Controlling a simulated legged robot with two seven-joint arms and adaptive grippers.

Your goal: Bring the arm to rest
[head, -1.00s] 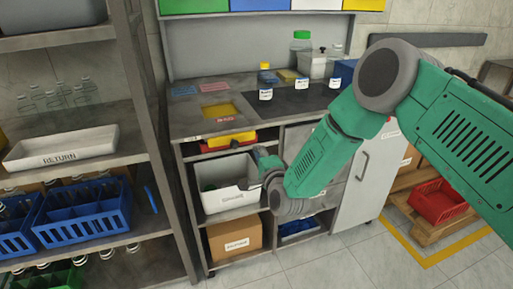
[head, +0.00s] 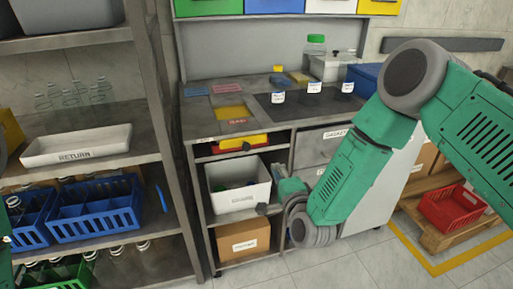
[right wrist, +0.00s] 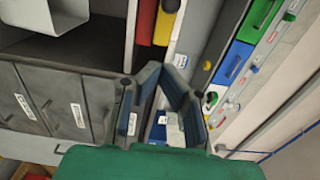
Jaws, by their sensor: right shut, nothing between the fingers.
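My right arm (head: 345,185) comes in from the right in the head view, bent downward in front of the workbench. My right gripper (head: 272,190) is at its lower end, in front of the right side of the open white bin. In the right wrist view the two fingers of my right gripper (right wrist: 158,70) meet at their tips, with nothing held between them. Only slivers at the left edge of the head view may belong to my left arm; its gripper does not show.
The workbench (head: 200,122) carries small bottles and coloured patches. The white bin (head: 240,200) stands on its lower shelf, above a cardboard box (head: 243,240). A rack with a RETURN tray (head: 75,148) and blue crates (head: 95,215) is at left. A red bin (head: 452,208) sits at right.

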